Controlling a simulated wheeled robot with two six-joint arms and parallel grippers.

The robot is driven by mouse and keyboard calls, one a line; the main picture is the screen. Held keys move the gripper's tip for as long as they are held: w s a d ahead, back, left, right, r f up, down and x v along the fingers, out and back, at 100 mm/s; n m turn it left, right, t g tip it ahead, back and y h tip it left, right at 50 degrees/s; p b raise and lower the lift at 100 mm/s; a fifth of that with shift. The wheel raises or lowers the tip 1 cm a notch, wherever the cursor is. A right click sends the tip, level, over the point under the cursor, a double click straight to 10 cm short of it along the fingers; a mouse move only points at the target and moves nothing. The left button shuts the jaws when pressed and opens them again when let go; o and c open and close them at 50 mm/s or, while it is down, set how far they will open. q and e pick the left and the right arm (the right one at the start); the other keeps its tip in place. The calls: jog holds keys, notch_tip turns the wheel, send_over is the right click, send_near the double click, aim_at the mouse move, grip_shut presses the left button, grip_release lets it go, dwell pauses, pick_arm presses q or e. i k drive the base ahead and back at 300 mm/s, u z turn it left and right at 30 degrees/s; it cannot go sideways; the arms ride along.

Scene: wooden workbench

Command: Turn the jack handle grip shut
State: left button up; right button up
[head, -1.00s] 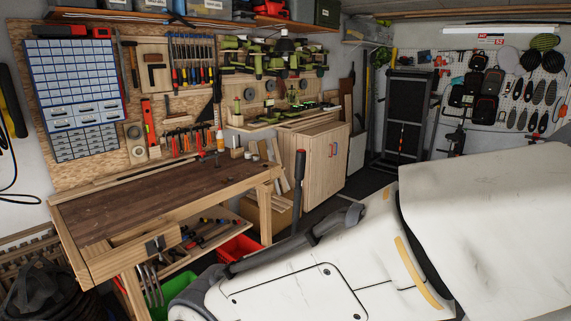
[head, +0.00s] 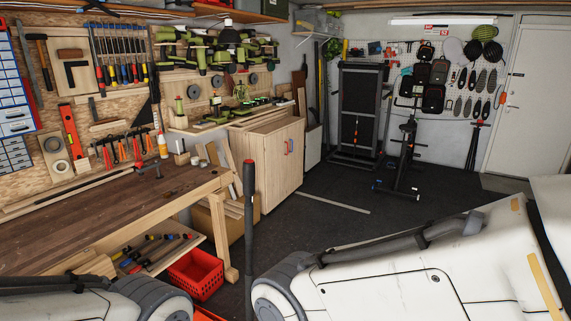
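A dark upright pole (head: 249,225) with a black grip (head: 249,185) and a red band near its top stands beside the right end of the workbench. It looks like the jack handle. Its lower end is hidden behind my white arm links at the bottom, and no jack body shows. How far the grip is turned cannot be told. Neither of my grippers is in view; only arm links show at the bottom left and bottom right.
The wooden workbench (head: 130,205) fills the left, with a red crate (head: 196,274) beneath its right end. A wooden cabinet (head: 270,165) stands behind the pole. Dark floor (head: 340,195) is open toward a folded treadmill (head: 358,110), a bike stand (head: 405,160) and a white door (head: 522,100).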

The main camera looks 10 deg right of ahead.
aim_at(249, 165)
jog(key=u, duration=0.05)
jog(key=i, duration=1.25)
jog(key=u, duration=0.75)
